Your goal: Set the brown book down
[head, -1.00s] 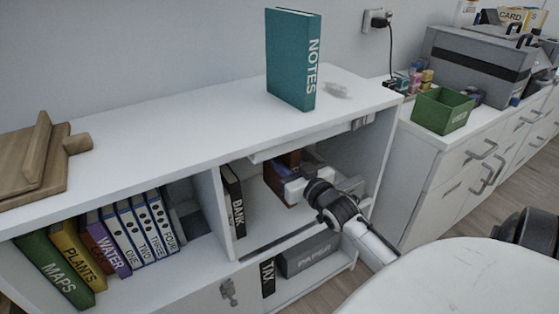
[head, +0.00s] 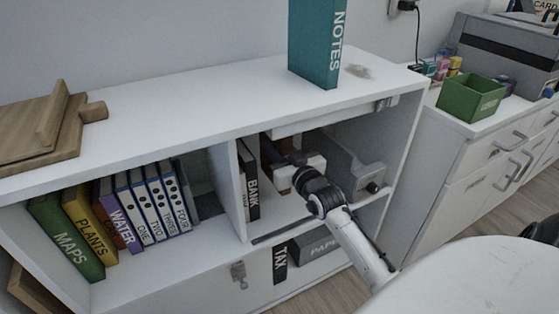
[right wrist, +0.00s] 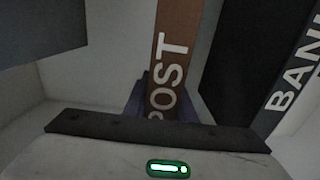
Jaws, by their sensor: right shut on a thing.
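The brown book, its spine lettered POST (right wrist: 172,60), stands upright in the right wrist view, straight ahead of my right gripper. My right gripper (head: 296,172) is inside the right-hand compartment of the white shelf desk (head: 230,120), shut on the brown book. In the head view only a little of the brown book (head: 282,180) shows, beside the gripper. Its lower end is hidden, so I cannot tell whether it touches the shelf board. The black BANK binder (right wrist: 292,85) stands to the right of the book in the wrist view, with a gap between. My left gripper is not in view.
In the head view, the BANK binder (head: 250,185) leans near the divider left of my gripper. A grey thing (head: 352,170) is to its right. The teal NOTES book (head: 315,45) stands on the top.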

